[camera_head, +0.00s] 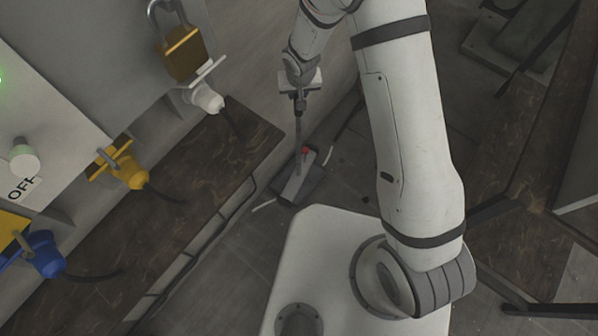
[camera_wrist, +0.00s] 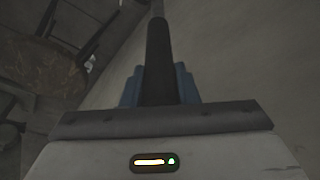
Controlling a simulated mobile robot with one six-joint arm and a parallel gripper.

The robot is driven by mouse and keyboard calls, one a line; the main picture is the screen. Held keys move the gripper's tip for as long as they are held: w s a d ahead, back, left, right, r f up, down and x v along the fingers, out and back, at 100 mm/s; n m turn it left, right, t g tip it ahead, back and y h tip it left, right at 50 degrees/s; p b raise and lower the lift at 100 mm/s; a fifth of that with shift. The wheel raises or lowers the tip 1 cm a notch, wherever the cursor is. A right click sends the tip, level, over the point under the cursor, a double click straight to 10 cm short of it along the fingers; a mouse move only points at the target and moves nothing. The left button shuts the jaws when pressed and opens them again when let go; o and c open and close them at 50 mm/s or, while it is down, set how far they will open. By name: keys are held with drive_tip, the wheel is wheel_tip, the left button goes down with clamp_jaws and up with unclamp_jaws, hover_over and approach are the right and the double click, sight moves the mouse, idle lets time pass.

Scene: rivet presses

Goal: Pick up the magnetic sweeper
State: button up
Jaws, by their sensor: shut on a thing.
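The magnetic sweeper has a thin upright handle and a flat grey head (camera_head: 297,178) with a small red part on it. The head is at floor level beside the wall; I cannot tell whether it touches the floor. My gripper (camera_head: 299,98) is shut on the top of the handle, above the head. In the wrist view the dark handle (camera_wrist: 158,45) stands between the blue fingertips of my gripper (camera_wrist: 159,88). The lower end of the sweeper is hidden there.
A dark wooden bench (camera_head: 215,165) runs along the left. Above it are a yellow plug (camera_head: 130,172), a blue plug (camera_head: 42,255), a white plug (camera_head: 207,99) and a padlock (camera_head: 183,52). Thin cables lie near the sweeper head. Dark frames stand at the right.

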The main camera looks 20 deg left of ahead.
clamp_jaws()
drive_tip(key=shift+w, duration=0.1)
idle(0.8)
